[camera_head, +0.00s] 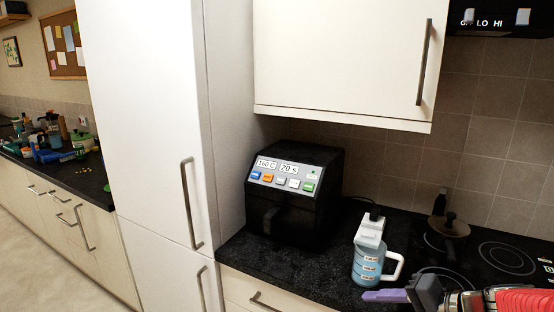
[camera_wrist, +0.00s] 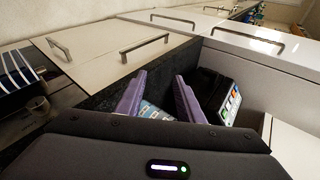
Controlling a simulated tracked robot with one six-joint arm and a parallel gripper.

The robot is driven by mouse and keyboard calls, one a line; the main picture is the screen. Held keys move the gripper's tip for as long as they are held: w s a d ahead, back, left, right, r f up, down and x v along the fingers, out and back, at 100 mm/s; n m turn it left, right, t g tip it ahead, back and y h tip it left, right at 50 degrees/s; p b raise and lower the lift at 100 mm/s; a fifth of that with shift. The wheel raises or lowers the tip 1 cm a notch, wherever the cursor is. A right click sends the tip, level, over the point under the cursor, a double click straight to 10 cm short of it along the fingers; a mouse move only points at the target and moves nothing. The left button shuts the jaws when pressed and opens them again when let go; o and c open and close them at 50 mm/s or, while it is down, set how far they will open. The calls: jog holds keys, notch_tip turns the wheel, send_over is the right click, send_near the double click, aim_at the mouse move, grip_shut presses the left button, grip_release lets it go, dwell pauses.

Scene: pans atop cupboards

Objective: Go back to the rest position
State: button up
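My gripper (camera_head: 384,295) is at the bottom right of the head view, at the front edge of the counter, with a purple finger pointing left. In the wrist view my gripper (camera_wrist: 160,76) shows its two purple fingers spread apart with a gap between them. A blue labelled blender jug (camera_head: 368,264) with a white handle and white top stands upright on the counter, just behind the finger. Part of a blue labelled thing (camera_wrist: 152,111), likely the jug, shows beyond the fingers in the wrist view. Nothing is seen clamped.
A black air fryer (camera_head: 294,195) stands on the dark counter (camera_head: 318,280). A lidded pan (camera_head: 447,230) sits on the hob at right. A tall white cupboard (camera_head: 150,120) stands at left. A wall cupboard (camera_head: 340,60) hangs above the counter.

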jog(key=s+a+r+n+g+h, duration=0.1)
jog(key=s+a+r+n+h, duration=0.1)
jog(key=s, duration=0.5)
jog(key=s+a+r+n+g+h, duration=0.1)
jog(key=s+a+n+h, duration=0.4)
jog(key=s+n, duration=0.1)
jog(key=shift+s+a+r+n, duration=0.3)
jog(key=shift+s+r, duration=0.1)
jog(key=shift+s, duration=0.4)
jog(key=shift+d, duration=0.2)
